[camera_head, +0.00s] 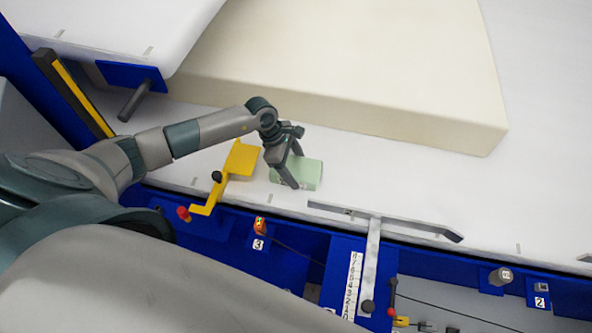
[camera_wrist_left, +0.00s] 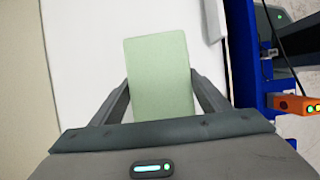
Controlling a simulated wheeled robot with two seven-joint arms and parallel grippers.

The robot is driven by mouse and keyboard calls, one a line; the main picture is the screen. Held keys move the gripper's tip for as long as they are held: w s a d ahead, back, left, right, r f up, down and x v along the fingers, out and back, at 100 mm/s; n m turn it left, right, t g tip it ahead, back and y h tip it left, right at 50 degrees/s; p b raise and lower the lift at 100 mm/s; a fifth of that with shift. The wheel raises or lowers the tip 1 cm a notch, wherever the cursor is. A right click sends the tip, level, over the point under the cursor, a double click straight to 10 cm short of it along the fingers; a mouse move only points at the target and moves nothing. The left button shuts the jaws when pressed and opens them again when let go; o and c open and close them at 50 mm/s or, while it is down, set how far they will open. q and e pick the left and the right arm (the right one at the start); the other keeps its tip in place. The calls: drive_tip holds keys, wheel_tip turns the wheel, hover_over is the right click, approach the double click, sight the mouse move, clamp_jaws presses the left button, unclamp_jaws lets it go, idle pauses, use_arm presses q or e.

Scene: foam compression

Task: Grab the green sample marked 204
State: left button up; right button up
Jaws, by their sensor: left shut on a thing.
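The green sample (camera_head: 308,174) is a pale green block on the white table, just right of the yellow bracket. It also shows in the left wrist view (camera_wrist_left: 160,75), between the two fingers. My left gripper (camera_head: 290,170) reaches down over the block from the left and is shut on it, with a finger on each side. Part of the block is hidden behind the fingers in the head view. I cannot read a number on it. My right gripper is not in view.
A large cream foam block (camera_head: 350,75) lies behind the sample. A yellow bracket (camera_head: 240,160) with a red-tipped handle stands close to its left. A metal bar (camera_head: 385,221) runs along the blue front edge at right. The white surface right of the sample is clear.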

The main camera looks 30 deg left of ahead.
sight(302, 170)
use_arm(q)
drive_tip(key=shift+r, duration=0.1)
drive_tip(key=shift+r+b, duration=0.45)
drive_tip(key=shift+b, duration=0.05)
drive_tip(key=r+b, duration=0.2)
drive_tip(key=r, duration=0.1)
drive_tip(key=shift+s+d, duration=0.2)
drive_tip(key=shift+d, duration=0.15)
drive_tip(key=s+d+r+b, duration=0.4)
drive_tip(key=s+d+r, duration=0.2)
drive_tip(key=d+r, duration=0.1)
drive_tip(key=shift+s+d, duration=0.25)
drive_tip(key=shift+d, duration=0.6)
drive_tip(key=shift+f, duration=0.1)
